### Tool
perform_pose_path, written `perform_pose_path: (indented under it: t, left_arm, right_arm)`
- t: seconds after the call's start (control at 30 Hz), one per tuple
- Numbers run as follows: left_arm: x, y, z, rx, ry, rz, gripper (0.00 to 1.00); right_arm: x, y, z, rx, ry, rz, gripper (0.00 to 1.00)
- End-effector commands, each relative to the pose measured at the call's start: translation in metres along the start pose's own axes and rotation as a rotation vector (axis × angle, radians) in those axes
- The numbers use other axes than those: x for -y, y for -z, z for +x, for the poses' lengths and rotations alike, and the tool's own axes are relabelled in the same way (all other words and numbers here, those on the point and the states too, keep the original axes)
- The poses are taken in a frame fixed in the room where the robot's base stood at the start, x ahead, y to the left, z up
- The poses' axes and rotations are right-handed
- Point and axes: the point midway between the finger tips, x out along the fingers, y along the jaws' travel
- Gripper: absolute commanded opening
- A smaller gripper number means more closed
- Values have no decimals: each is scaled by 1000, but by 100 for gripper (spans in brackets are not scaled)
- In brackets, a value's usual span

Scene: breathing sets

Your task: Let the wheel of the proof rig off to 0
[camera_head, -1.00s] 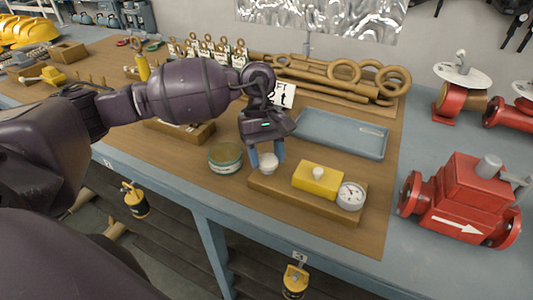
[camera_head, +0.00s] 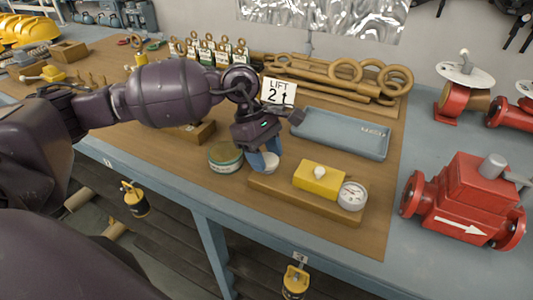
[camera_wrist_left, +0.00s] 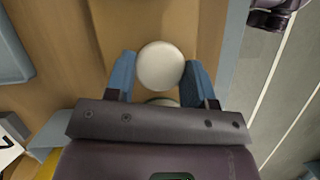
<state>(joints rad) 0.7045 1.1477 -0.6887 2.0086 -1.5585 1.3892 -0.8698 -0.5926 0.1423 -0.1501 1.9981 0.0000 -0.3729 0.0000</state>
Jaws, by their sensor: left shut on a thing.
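The proof rig has a wooden base (camera_head: 300,199) on the bench mat, with a yellow block (camera_head: 318,180) bearing a small white knob. A white round gauge (camera_head: 351,196) stands at its right end; its reading is too small to tell. The white wheel (camera_head: 271,168) is at the left end of the base. My left gripper (camera_head: 264,158) reaches down onto the wheel, its blue fingers shut on it. In the left wrist view the round white wheel (camera_wrist_left: 160,66) sits between the two fingers.
A round green-banded tin (camera_head: 225,157) stands just left of the wheel. A blue-grey tray (camera_head: 340,135) lies behind the rig. A "LIFT 2" card (camera_head: 278,92) stands behind my gripper. A red valve body (camera_head: 465,200) with a white arrow stands at the right.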

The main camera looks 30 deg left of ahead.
Motion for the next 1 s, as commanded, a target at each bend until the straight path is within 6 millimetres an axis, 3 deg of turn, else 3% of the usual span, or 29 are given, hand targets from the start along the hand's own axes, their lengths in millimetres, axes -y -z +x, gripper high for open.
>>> perform_pose_path:
  t: [0.7, 1.0]
  left_arm:
    - [4, -2, -1, 1, -264, -627, 26]
    - [5, -4, 0, 2, -373, -889, 26]
  right_arm:
    - [-1, -7, -6, 16, -3, 2, 43]
    - [-1, -1, -4, 5, -2, 1, 43]
